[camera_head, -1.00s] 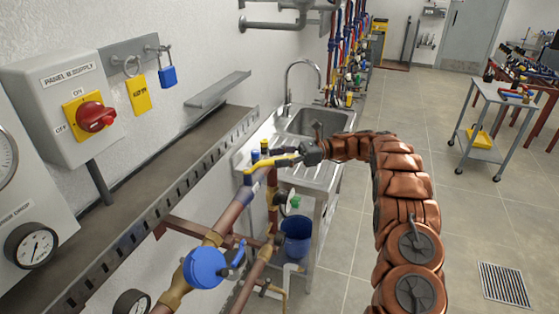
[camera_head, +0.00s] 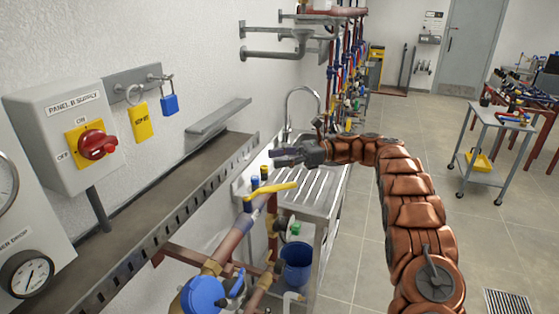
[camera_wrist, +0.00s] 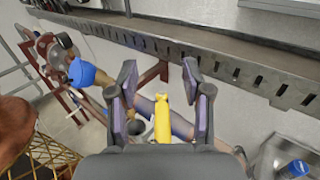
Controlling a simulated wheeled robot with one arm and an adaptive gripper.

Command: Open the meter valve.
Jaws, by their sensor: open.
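A yellow lever handle (camera_head: 272,190) sits on a copper-coloured pipe (camera_head: 228,245) beside the sink and lies at an angle across it. A blue round meter (camera_head: 203,294) is on the same pipe, nearer to me. My gripper (camera_head: 284,156) is open and empty, above the lever in the head view. In the wrist view, the lever (camera_wrist: 162,118) shows below the space between the open fingers (camera_wrist: 158,76), pointing roughly toward the palm and crossing the pipe. The blue meter (camera_wrist: 84,73) is left of the fingers there. The gripper's palm hides the near end of the lever.
A slotted metal tray (camera_head: 150,205) runs along the wall, left of the pipes. The sink (camera_head: 310,185) is behind the lever, with a blue bucket (camera_head: 297,263) below. The floor at right is open, with a trolley (camera_head: 490,150).

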